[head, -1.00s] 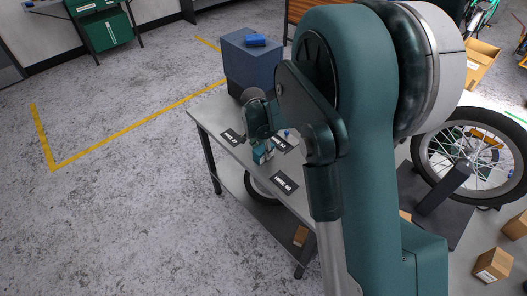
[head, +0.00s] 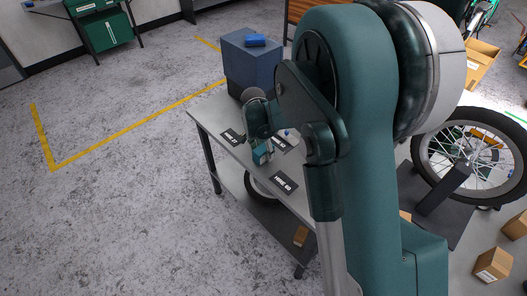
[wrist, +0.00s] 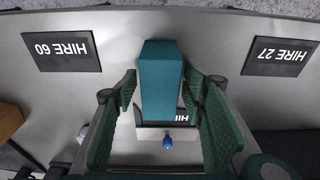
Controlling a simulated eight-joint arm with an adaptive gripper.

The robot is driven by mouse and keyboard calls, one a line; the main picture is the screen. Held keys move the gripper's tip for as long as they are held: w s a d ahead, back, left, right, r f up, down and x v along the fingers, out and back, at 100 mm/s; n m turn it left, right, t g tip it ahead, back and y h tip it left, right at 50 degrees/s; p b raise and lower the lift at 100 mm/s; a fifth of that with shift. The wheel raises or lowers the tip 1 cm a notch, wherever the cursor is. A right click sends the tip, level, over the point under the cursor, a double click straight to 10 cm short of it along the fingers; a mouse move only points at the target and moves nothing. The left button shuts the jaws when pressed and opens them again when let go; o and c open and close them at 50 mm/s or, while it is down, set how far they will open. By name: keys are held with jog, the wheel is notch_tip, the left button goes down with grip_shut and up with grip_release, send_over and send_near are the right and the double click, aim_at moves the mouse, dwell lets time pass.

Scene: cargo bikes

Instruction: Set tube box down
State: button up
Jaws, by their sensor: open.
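The tube box, a teal upright block (wrist: 162,85), stands between the fingers of my gripper (wrist: 160,100) in the wrist view. The fingers are open, one on each side of the box, with narrow gaps. A dark label mat (wrist: 188,115) shows partly beside the box, mostly hidden by it and the right finger. In the head view the teal box (head: 262,153) is small at the grey table's (head: 215,109) surface, below my gripper (head: 264,143). Whether its base touches the mat is hard to tell.
A HIRE 60 mat (wrist: 62,52) and a HIRE 27 mat (wrist: 280,57) lie on either side of the box. A small blue knob-like item (wrist: 168,142) is close by. A large blue bin (head: 250,70) stands at the table's far end.

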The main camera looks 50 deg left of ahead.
aim_at(261, 150)
jog(key=r, duration=0.4)
jog(key=s+r, duration=0.1)
jog(key=r, duration=0.7)
jog(key=shift+s, duration=0.4)
dwell(0.6)
